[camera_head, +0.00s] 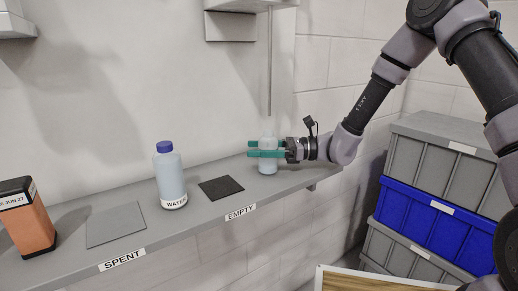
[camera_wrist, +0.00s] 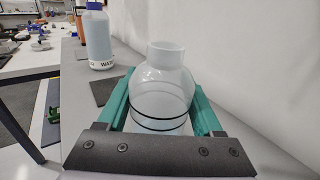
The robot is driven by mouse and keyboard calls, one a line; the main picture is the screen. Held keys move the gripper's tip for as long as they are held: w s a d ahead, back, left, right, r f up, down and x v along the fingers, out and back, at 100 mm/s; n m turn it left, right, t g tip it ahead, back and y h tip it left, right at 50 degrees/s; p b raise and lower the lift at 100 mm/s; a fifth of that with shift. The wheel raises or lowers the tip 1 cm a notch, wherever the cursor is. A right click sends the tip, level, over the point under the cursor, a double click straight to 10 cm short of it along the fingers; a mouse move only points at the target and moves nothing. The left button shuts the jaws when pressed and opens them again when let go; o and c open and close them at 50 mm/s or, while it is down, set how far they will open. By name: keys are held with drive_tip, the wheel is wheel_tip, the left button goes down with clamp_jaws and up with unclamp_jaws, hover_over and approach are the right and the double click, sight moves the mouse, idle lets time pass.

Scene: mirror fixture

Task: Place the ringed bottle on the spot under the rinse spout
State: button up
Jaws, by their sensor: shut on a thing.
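The ringed bottle (camera_head: 268,167) is clear and upright. In the wrist view the bottle (camera_wrist: 160,82) shows dark rings around its body and an open neck. My gripper (camera_head: 254,149) is shut on it, one teal finger along each side. The bottle's neck appears just below the spout's lower end. The bottle's base is at or just above the shelf; I cannot tell if it touches. The spot under it is hidden.
The grey shelf (camera_head: 145,199) carries a blue-capped WATER bottle (camera_head: 171,178), a dark mat (camera_head: 221,187) by the EMPTY label, a grey mat (camera_head: 115,224) by the SPENT label, and an orange container (camera_head: 27,219). Stacked crates (camera_head: 428,213) stand at the right.

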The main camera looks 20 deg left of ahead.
drive_tip(key=shift+f, duration=0.15)
drive_tip(key=o, duration=1.4)
